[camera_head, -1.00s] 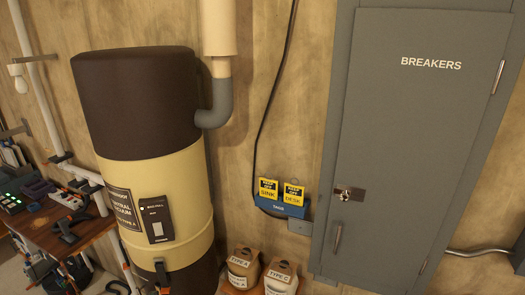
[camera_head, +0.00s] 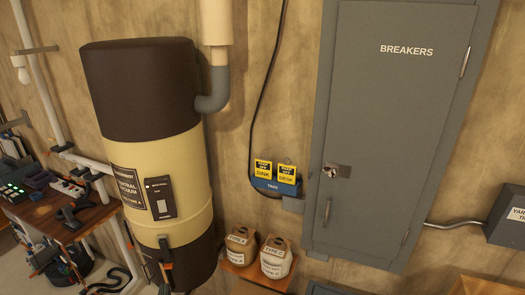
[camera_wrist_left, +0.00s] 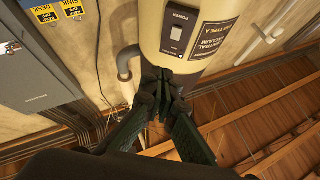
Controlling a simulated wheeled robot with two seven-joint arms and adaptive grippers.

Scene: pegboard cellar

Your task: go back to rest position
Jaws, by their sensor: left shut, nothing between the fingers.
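My left gripper (camera_wrist_left: 163,78) shows in the left wrist view, its dark fingertips together and nothing held between them. Behind it, in that view, stands the cream and dark brown vacuum canister (camera_wrist_left: 212,15), seen upside down. I cannot tell the distance between fingertips and canister. I cannot make out the left gripper clearly in the head view. My right gripper is in neither view.
In the head view the canister (camera_head: 160,147) stands left of the grey breaker cabinet (camera_head: 395,130). A blue tag holder (camera_head: 275,186) hangs between them. Two labelled bags (camera_head: 276,264) sit below. A cluttered wooden bench (camera_head: 85,228) is at left, a dark box (camera_head: 507,215) at right.

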